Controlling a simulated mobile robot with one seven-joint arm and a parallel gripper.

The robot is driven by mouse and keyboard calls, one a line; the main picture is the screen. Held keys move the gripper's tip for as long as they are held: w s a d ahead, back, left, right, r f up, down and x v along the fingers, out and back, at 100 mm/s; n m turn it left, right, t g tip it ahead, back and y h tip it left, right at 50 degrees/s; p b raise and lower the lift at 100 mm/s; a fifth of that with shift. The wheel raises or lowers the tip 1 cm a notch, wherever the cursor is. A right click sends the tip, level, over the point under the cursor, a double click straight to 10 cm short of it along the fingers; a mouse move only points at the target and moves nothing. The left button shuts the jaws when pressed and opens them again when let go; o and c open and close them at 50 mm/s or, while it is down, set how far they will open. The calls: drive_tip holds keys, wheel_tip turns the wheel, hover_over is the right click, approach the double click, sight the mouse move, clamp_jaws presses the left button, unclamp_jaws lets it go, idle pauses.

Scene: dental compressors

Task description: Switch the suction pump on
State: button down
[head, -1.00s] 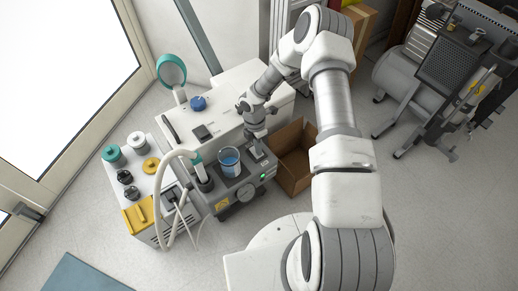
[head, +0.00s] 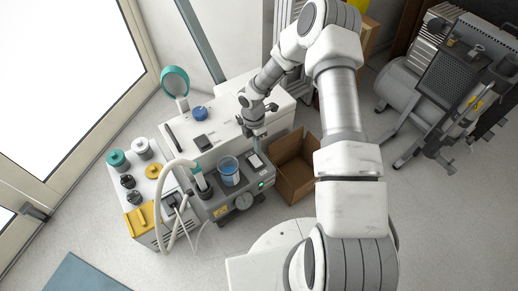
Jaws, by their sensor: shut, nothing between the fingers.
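The suction pump (head: 222,208) is a grey box unit with a round gauge (head: 243,202) on its front. A small green-lit switch (head: 261,184) shows at the right end of that front. A clear beaker of blue liquid (head: 229,170) stands on its top, with a hose fitting beside it. My gripper (head: 257,141) is shut and empty, pointing down over the back right part of the pump, behind the green switch and apart from it. The fingertips are small, and I cannot tell their exact height above the pump top.
A white cabinet (head: 278,113) stands behind the pump. An open cardboard box (head: 293,178) is close on its right. A white unit with several jars and a yellow tray (head: 139,219) stands at left. A compressor rack (head: 440,80) is at far right. Floor at lower right is clear.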

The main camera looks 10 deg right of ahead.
wheel_tip(320, 180, up, 7)
drive_tip(key=p, duration=0.1)
drive_tip(key=shift+s+p, duration=0.35)
drive_tip(key=shift+s, duration=0.05)
drive_tip(key=shift+d+r, duration=0.1)
drive_tip(key=s+d+r+m+t+h, duration=0.15)
drive_tip(key=r+m, duration=0.35)
drive_tip(key=r, duration=0.8)
drive_tip(key=s+d+r+m+t, duration=0.1)
drive_tip(key=s+d+r+m, duration=0.3)
drive_tip(key=r, duration=0.9)
drive_tip(key=s+a+r+m+t+y, duration=0.25)
drive_tip(key=s+r+m+t, duration=0.25)
drive_tip(key=s+r+m, duration=1.1)
wheel_tip(320, 180, up, 16)
drive_tip(key=s+n+p, duration=0.1)
drive_tip(key=n+p, duration=0.1)
drive_tip(key=p, duration=1.5)
drive_tip(key=shift+a+f+n+g+p, duration=0.15)
drive_tip(key=shift+f+n+g+p, duration=0.05)
drive_tip(key=shift+n+g+p, duration=0.15)
drive_tip(key=shift+s+a, duration=0.1)
drive_tip(key=shift+a, duration=0.05)
